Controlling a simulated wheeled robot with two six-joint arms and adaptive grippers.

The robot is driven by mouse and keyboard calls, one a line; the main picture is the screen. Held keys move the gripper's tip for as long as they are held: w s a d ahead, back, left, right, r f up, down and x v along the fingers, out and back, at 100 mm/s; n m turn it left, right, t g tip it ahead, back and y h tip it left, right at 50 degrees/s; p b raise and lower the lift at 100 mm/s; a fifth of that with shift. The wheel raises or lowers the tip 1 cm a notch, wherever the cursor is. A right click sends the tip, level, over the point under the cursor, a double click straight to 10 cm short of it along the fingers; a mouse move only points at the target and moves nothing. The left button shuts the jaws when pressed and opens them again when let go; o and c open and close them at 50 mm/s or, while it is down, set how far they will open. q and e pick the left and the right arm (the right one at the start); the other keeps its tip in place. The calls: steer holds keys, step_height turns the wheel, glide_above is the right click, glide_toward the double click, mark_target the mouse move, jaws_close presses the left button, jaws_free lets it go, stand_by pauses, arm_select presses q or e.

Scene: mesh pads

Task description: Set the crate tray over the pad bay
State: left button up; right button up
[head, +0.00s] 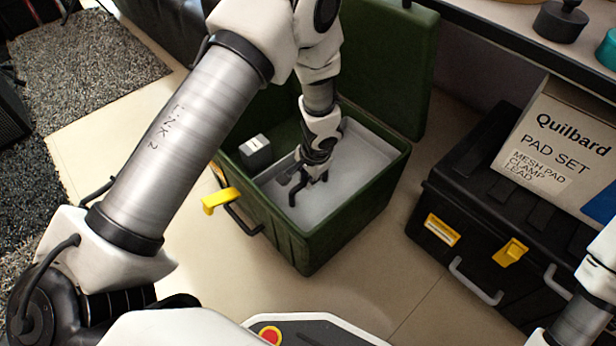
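An open green crate (312,250) stands on the floor in the middle of the head view. Inside it lies a pale grey tray (355,165), filling most of the visible inside towards the right. A small grey block with a light top (255,152) sits at the crate's left side, beside the tray. I cannot tell for sure which part is the pad bay. My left gripper (309,190) points down inside the crate, above or at the tray; its dark fingers look apart, with nothing seen between them. Contact with the tray cannot be told. My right gripper is out of view.
The crate's lid (390,60) stands open behind it. A black case (480,225) is to the right, with a Quilbard pad set box (565,150) on it. A shelf edge (500,35) runs along the top right. Bare floor lies in front of the crate.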

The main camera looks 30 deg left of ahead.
arm_select(q)
steer(key=o, duration=0.3)
steer(key=shift+o, duration=0.2)
step_height(320, 180, up, 12)
steer(key=d, duration=0.2)
steer(key=shift+s, duration=0.4)
steer(key=shift+d+f, duration=0.15)
steer(key=shift+f, duration=0.05)
